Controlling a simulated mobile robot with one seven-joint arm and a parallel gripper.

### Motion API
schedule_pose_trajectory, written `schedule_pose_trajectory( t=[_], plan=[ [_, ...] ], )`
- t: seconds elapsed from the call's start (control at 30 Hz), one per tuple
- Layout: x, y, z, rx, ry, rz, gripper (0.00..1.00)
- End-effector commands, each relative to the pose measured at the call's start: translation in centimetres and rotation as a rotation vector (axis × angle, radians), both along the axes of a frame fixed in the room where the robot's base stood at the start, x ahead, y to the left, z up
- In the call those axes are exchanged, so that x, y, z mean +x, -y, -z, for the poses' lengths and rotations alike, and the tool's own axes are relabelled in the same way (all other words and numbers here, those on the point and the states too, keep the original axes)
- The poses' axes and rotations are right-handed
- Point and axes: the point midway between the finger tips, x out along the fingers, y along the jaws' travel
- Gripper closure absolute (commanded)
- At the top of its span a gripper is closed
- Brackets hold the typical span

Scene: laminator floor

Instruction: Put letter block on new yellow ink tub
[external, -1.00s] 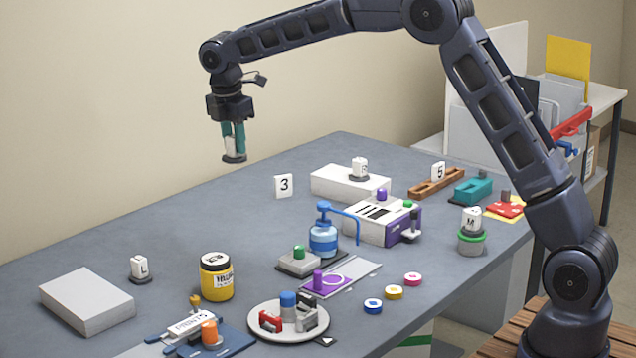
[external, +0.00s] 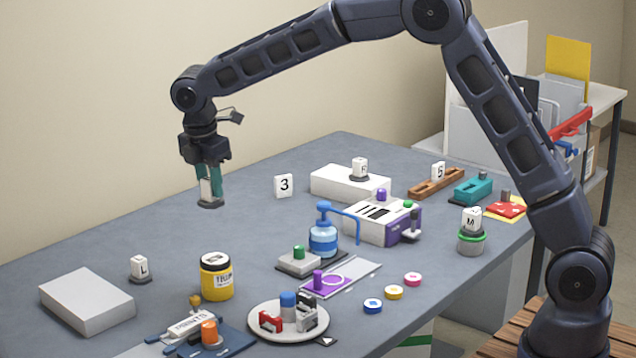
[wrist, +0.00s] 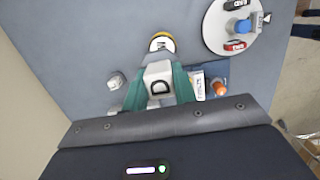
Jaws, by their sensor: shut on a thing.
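My gripper (external: 208,182) is shut on a white letter block (external: 206,193) with a dark base. In the wrist view the block (wrist: 159,84) shows a black D between the green fingers. The yellow ink tub (external: 217,279), with a white-and-black lid, stands upright on the table. It also shows in the wrist view (wrist: 162,42), just beyond the held block and partly hidden by it. The block hangs in the air well above the tub, apart from it.
Another block marked L (external: 140,269) stands left of the tub, near a white slab (external: 86,302). A round tray (external: 258,333) with small tools is to the right. A blue pump bottle (external: 323,238) stands further back. Bare table lies behind the tub.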

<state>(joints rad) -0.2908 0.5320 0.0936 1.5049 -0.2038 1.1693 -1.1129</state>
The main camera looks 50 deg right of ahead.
Motion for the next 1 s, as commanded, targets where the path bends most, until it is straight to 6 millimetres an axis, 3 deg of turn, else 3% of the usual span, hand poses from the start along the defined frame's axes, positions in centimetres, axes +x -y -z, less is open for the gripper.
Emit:
schedule_pose_trajectory(
  t=[0.3, 0.67, 0.9, 1.0],
  plan=[
    [0.0, 0.1, 6.4, -0.001, -0.001, 0.001, 1.0],
    [0.0, 0.0, 9.0, 0.0, 0.001, 0.001, 1.0],
    [0.0, 0.0, 12.1, -0.001, -0.001, 0.001, 1.0],
    [0.1, 0.0, 12.5, 0.0, 0.002, 0.001, 1.0]
  ],
)
